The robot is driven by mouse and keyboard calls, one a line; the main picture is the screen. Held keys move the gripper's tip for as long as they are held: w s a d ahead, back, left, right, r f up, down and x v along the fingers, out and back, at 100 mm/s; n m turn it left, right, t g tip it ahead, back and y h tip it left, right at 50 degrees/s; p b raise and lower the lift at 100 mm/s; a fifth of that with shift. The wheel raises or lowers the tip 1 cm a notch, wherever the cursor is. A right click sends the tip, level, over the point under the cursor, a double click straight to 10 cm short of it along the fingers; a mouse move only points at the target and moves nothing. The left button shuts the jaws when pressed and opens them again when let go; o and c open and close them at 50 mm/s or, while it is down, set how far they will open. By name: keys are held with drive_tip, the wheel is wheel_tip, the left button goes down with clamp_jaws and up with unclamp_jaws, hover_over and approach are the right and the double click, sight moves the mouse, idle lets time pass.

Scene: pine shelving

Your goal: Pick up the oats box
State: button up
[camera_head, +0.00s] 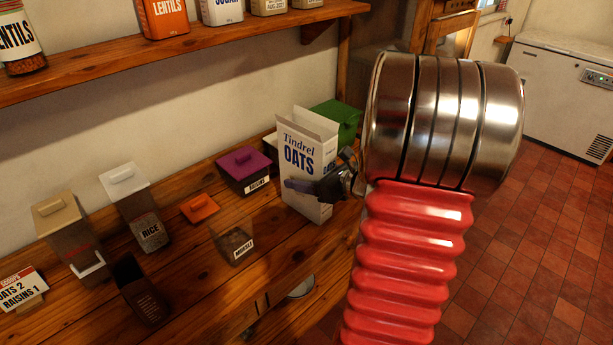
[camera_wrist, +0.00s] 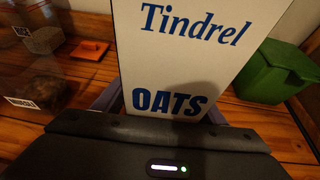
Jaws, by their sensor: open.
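The oats box (camera_head: 302,163) is a white carton lettered "Tindrel OATS" in blue, standing upright on the wooden counter with its top flaps up. My gripper (camera_head: 318,188) is at the box, low on its front, with a finger showing across the face. In the wrist view the box (camera_wrist: 190,60) fills the middle, close in front of my gripper (camera_wrist: 165,105). The fingers are open, one at each side of the box's lower part. Whether they touch the box I cannot tell, and the fingertips are mostly hidden.
A purple-lidded raisins container (camera_head: 243,165) stands left of the box and a green container (camera_head: 340,120) behind it. A clear muesli container (camera_head: 234,240), an orange lid (camera_head: 200,208) and a rice container (camera_head: 140,215) are further left.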

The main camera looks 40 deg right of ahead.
sight(306, 144)
drive_tip(key=shift+c, duration=0.2)
drive_tip(key=c, duration=1.2)
drive_tip(key=shift+r, duration=0.1)
wheel_tip(306, 144, up, 10)
drive_tip(key=shift+f, duration=0.1)
idle(0.5)
